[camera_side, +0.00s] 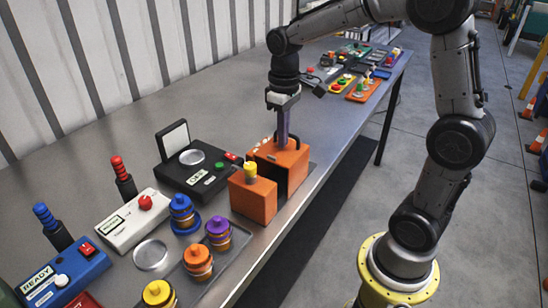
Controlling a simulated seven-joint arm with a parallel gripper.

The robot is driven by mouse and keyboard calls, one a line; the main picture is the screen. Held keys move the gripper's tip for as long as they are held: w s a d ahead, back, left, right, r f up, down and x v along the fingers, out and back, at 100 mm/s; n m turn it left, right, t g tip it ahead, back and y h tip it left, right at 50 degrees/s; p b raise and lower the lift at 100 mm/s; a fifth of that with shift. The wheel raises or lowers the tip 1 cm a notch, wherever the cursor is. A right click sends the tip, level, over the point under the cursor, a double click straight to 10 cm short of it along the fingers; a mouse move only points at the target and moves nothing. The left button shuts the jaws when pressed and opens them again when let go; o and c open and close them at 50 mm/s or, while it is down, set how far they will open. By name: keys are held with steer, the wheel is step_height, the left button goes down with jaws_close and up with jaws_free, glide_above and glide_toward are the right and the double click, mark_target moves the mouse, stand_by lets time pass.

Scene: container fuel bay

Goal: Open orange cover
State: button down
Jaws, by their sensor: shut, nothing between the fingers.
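An orange box-shaped part (285,163) stands near the front edge of the bench, right of centre, with a dark gap at its front. A second orange block (252,200) with a yellow knob on top (250,172) stands in front of it, to the left. I cannot tell which orange part is the cover. My gripper (283,145) points straight down at the top of the rear orange part. Its fingers are shut and empty. I cannot tell whether the fingertips touch the orange surface. Small light pieces show beside the fingers.
A black device (196,178) with a raised panel (172,141) stands left of the orange parts. A white box with a red knob (137,218), a blue box (66,279) and several coloured canisters (184,213) crowd the near bench.

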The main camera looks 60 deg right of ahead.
steer(key=d, duration=0.5)
steer(key=shift+d, duration=0.3)
stand_by(0.6)
steer(key=shift+a, duration=0.35)
step_height(320, 180, up, 8)
stand_by(1.0)
steer(key=shift+a, duration=0.1)
steer(key=s+a+r+n+t, duration=0.2)
steer(key=s+a+r+t, duration=0.15)
steer(key=s+a, duration=0.9)
steer(key=s+f+m+t, duration=0.2)
steer(key=s+f, duration=0.2)
steer(key=f, duration=0.3)
steer(key=shift+s+d, duration=0.25)
steer(key=shift+s, duration=0.05)
